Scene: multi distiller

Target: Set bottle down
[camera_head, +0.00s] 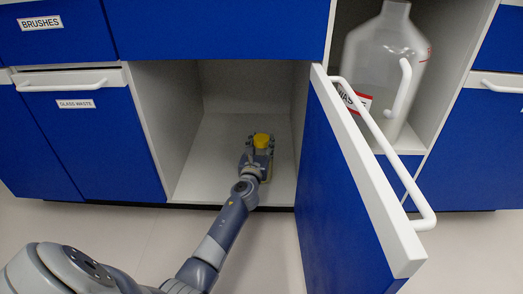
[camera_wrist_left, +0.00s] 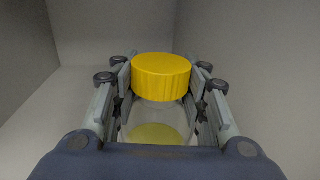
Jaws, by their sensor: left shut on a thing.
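My left gripper (camera_head: 260,152) reaches into the open cabinet and is shut on a bottle with a yellow cap (camera_head: 262,141). In the left wrist view the clear bottle (camera_wrist_left: 158,120) stands between the two fingers of my left gripper (camera_wrist_left: 160,105), with its yellow cap (camera_wrist_left: 161,77) above them and something yellowish low inside. The bottle looks upright over the pale cabinet floor (camera_head: 215,175). Its base is hidden by the gripper, so I cannot tell whether it touches the floor. My right gripper is not in view.
The open blue door (camera_head: 345,200) with its white handle (camera_head: 395,160) stands just right of my arm. A large clear jug (camera_head: 385,65) sits in the compartment on the right. Blue fronts, including the glass waste one (camera_head: 90,140), are at left. The cabinet floor around the bottle is bare.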

